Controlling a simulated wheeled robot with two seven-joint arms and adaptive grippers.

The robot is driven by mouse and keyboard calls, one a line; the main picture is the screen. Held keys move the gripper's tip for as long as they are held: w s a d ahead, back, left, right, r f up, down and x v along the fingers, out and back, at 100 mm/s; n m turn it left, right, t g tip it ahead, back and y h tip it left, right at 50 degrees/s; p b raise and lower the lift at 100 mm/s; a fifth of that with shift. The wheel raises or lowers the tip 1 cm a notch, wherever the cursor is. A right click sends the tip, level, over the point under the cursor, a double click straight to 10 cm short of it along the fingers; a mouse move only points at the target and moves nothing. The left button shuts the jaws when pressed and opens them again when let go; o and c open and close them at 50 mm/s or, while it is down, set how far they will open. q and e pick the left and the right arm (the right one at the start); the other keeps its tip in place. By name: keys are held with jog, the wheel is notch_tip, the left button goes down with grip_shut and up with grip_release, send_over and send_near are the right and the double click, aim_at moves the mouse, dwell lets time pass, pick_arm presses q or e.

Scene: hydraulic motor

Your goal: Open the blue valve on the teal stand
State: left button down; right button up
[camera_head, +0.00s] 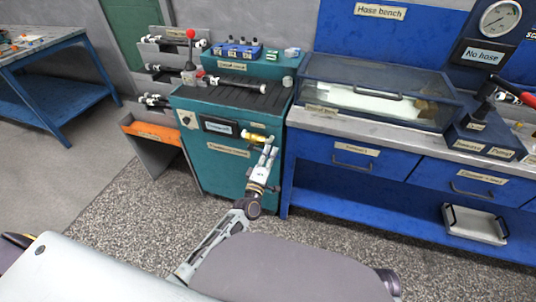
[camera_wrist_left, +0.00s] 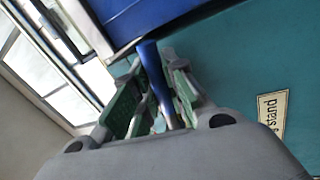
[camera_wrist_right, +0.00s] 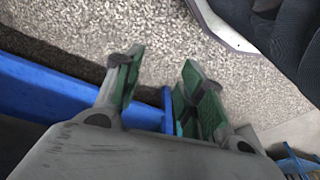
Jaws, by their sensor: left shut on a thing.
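The teal stand (camera_head: 222,160) stands left of the blue bench in the head view, with a dark ribbed top. A brass-yellow fitting (camera_head: 258,138) sticks out from its upper front right. My left gripper (camera_head: 268,156) is at this fitting. In the left wrist view, its green-padded fingers (camera_wrist_left: 152,72) are shut on a slim blue handle (camera_wrist_left: 157,78), which I take as the blue valve's lever. The handle is hidden in the head view. My right gripper (camera_wrist_right: 160,62) is open and empty above the floor, and out of the head view.
The blue bench (camera_head: 300,185) with a clear-lidded tank (camera_head: 375,92) stands close on the right. A red-knobbed lever (camera_head: 190,60) rises at the stand's back left. An orange-fronted rack (camera_head: 150,131) is left of the stand. Speckled floor (camera_head: 110,205) in front is free.

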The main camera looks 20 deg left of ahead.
pick_arm(q)
jog(key=shift+r+n+y+p, duration=0.35)
jog(key=shift+r+n, duration=0.35)
jog(key=shift+n, duration=0.6)
pick_arm(e)
jog(key=shift+s+d+f, duration=0.15)
jog(key=shift+s+f, duration=0.05)
jog(key=shift+f, duration=0.5)
pick_arm(q)
jog(key=c, duration=1.4)
grip_release()
jog(key=shift+c, duration=0.2)
jog(key=shift+s, duration=0.15)
jog(key=s+f, duration=0.2)
jog(key=s, duration=0.9)
jog(key=shift+s+a+f, duration=0.15)
jog(key=shift+s+f, duration=0.05)
jog(key=shift+s, duration=0.05)
